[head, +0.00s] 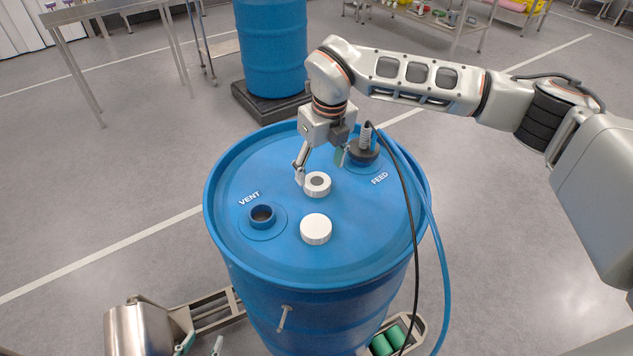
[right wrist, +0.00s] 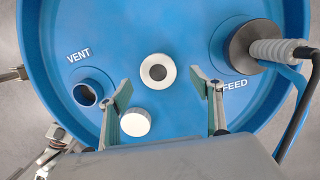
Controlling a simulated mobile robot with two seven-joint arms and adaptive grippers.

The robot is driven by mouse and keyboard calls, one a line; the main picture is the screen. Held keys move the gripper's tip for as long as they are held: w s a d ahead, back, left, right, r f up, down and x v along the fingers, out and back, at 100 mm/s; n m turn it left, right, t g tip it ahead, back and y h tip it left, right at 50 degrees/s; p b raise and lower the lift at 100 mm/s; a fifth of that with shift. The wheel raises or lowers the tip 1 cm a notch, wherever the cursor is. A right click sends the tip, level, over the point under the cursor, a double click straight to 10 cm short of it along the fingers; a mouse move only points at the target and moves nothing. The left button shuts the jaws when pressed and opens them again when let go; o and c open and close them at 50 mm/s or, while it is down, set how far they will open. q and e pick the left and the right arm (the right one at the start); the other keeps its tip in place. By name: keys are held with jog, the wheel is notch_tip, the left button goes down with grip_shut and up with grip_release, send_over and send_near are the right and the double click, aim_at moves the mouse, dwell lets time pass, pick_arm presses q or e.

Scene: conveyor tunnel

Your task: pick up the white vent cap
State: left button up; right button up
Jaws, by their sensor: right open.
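Two white caps lie on the blue drum's lid (head: 240,175). One is plain white (head: 316,229), nearer the front; the other has a grey round centre (head: 317,184). Neither is labelled, so I cannot tell which is the vent cap. My right gripper (head: 320,170) is open and empty above the grey-centred cap. In the right wrist view that cap (right wrist: 158,71) shows between and just past the fingertips (right wrist: 161,87). The plain cap (right wrist: 135,122) lies nearer the left finger, partly hidden below. My left gripper (head: 201,345) is low, left of the drum, its fingers apart and partly cut off.
The uncovered VENT neck (head: 262,215) rises left of the caps. The FEED fitting (head: 364,148), with its hoses (head: 437,260), stands right of my right gripper. A second blue drum (head: 272,45) and metal tables (head: 120,15) are behind.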

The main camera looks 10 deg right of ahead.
aim_at(317, 181)
jog(key=f, duration=0.4)
jog(key=shift+w+a, duration=0.15)
jog(key=shift+a, duration=0.1)
jog(key=c, duration=0.9)
jog(key=shift+r, duration=0.1)
jog(key=shift+c, duration=0.4)
